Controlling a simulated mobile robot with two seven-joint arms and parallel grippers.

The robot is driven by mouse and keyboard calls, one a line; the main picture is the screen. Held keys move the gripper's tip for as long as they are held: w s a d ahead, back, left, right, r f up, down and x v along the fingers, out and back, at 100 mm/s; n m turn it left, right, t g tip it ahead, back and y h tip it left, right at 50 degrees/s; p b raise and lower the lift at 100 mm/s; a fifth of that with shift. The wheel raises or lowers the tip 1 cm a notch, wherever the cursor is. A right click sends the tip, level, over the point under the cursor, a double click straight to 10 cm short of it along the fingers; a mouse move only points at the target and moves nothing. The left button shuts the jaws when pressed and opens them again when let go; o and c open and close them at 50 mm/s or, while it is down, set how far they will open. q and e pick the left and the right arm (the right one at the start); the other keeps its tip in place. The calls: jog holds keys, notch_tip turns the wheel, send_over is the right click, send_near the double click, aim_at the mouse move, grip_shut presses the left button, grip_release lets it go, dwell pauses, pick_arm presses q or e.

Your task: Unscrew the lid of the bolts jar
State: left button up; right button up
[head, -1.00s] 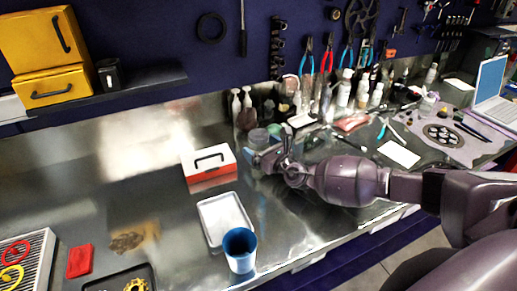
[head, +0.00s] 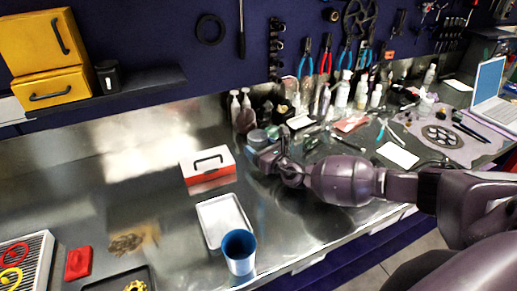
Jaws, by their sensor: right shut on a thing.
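My right gripper (head: 264,157) reaches in from the right to the back middle of the bench. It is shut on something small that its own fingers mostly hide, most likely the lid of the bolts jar. A round grey-green jar (head: 257,138) stands right at the gripper, just behind it in the picture. I cannot read a label or see bolts in it. Another round-topped container (head: 273,131) stands close beside it, to the right. My left gripper is out of view.
A red and white toolbox (head: 207,168) stands left of the gripper. A white tray (head: 207,222) and a blue cup (head: 239,252) are in front. Two pump bottles (head: 240,108) and several other bottles crowd the back. The bench at left centre is mostly clear.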

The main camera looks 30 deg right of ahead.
notch_tip(320, 180, up, 10)
jog(key=p, duration=0.3)
jog(key=shift+r, duration=0.15)
notch_tip(320, 180, up, 10)
jog(key=p, duration=0.1)
jog(key=shift+f, duration=0.2)
jog(key=o, duration=0.4)
jog(key=c, duration=0.7)
